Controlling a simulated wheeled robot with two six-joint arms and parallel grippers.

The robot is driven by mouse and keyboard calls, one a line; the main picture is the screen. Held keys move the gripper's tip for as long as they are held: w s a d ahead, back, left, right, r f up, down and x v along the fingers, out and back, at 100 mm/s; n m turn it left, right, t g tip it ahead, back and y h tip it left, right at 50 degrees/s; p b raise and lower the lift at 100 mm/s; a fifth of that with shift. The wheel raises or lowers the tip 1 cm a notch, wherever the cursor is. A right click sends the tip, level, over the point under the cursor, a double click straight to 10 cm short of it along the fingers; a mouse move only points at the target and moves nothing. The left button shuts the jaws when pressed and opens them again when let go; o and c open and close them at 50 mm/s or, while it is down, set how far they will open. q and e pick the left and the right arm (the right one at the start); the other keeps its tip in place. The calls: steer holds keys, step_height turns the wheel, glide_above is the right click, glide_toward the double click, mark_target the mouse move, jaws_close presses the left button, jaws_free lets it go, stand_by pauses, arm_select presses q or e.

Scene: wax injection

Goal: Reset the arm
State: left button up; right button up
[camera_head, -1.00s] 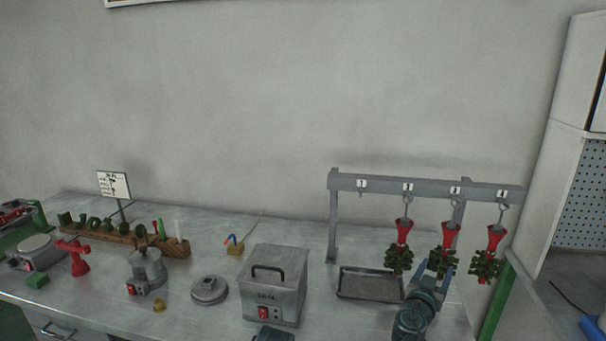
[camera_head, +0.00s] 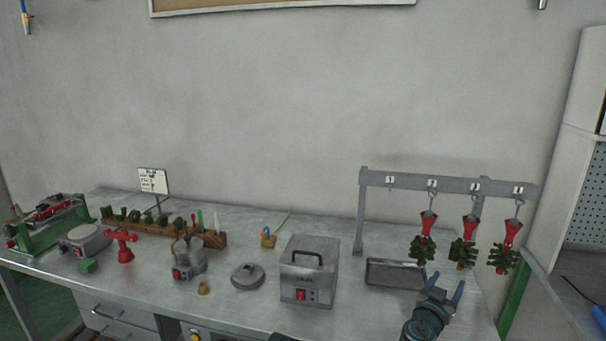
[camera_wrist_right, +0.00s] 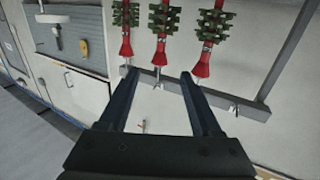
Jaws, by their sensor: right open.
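My right gripper (camera_head: 446,291) is open and empty at the lower right of the head view, in front of the hanging rack and just right of the flat tray. In the right wrist view, its two dark fingers (camera_wrist_right: 160,75) are spread apart with nothing between them. Three red-and-green wax trees hang from the rack's hooks: one on the left (camera_head: 424,238), one in the middle (camera_head: 467,243) and one on the right (camera_head: 507,247). They appear upside down in the wrist view, beyond the fingertips. My left gripper is not visible.
The grey rack (camera_head: 361,216) stands at the bench's right, with a shallow tray (camera_head: 394,286) below it. A grey box machine (camera_head: 309,271), a round lid (camera_head: 247,276), a pot (camera_head: 188,260) and a wooden holder (camera_head: 127,230) stand on the bench (camera_head: 225,302). The air above the bench is clear.

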steer(key=s+a+f+n+g+y+p, duration=0.2)
steer(key=s+a+f+n+g+y, duration=0.1)
steer(key=a, duration=0.7)
steer(key=s+a+f+n+g+y+p, duration=0.2)
steer(key=s+a+f+g, duration=0.4)
steer(key=s+a, duration=0.4)
steer(key=s+a+f+n+g+y+p, duration=0.1)
steer(key=s+a+f+n+g+y, duration=0.3)
steer(key=a, duration=0.6)
step_height(320, 180, down, 2)
steer(key=s+n, duration=0.2)
steer(key=shift+s+f+g+y+p, duration=0.15)
steer(key=shift+s+g+y+p, duration=0.15)
steer(key=shift+g+y+p, duration=0.1)
